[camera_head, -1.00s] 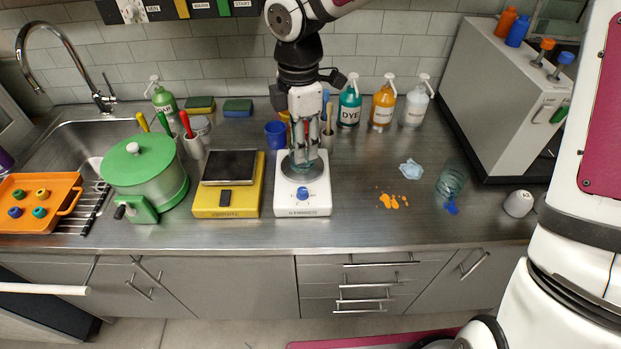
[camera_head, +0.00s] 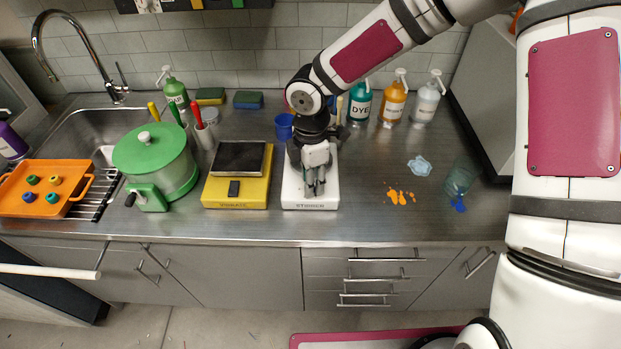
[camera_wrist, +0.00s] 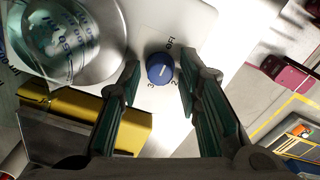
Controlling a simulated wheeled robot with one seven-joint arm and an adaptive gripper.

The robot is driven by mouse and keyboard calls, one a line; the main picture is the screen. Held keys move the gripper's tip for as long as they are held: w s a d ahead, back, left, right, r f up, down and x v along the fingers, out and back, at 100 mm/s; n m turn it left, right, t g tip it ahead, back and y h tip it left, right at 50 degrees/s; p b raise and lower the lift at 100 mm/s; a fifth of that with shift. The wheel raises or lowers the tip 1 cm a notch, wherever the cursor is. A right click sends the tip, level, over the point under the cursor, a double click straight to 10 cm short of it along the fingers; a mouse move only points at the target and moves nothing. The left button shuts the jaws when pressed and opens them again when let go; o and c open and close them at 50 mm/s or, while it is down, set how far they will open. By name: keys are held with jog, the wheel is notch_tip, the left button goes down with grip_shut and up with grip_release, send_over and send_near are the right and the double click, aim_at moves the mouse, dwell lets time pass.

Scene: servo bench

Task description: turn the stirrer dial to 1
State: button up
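The white stirrer (camera_head: 293,196) stands at the middle of the bench. Its blue dial (camera_wrist: 160,68) shows in the wrist view with a pale pointer mark. My gripper (camera_wrist: 158,82) is open, one finger on each side of the dial, with visible gaps. In the head view my gripper (camera_head: 316,188) is low over the stirrer's front and hides the dial. A clear glass vessel with blue print (camera_wrist: 75,40) is over the stirrer's round plate.
The yellow scale (camera_head: 236,192) stands close left of the stirrer, with the green pot (camera_head: 155,165) beyond it. Right of the stirrer are an orange spill (camera_head: 399,196), a crumpled blue cloth (camera_head: 419,166) and a tipped glass (camera_head: 459,182). Bottles (camera_head: 393,102) stand behind.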

jog(key=shift+f, duration=0.1)
grip_shut()
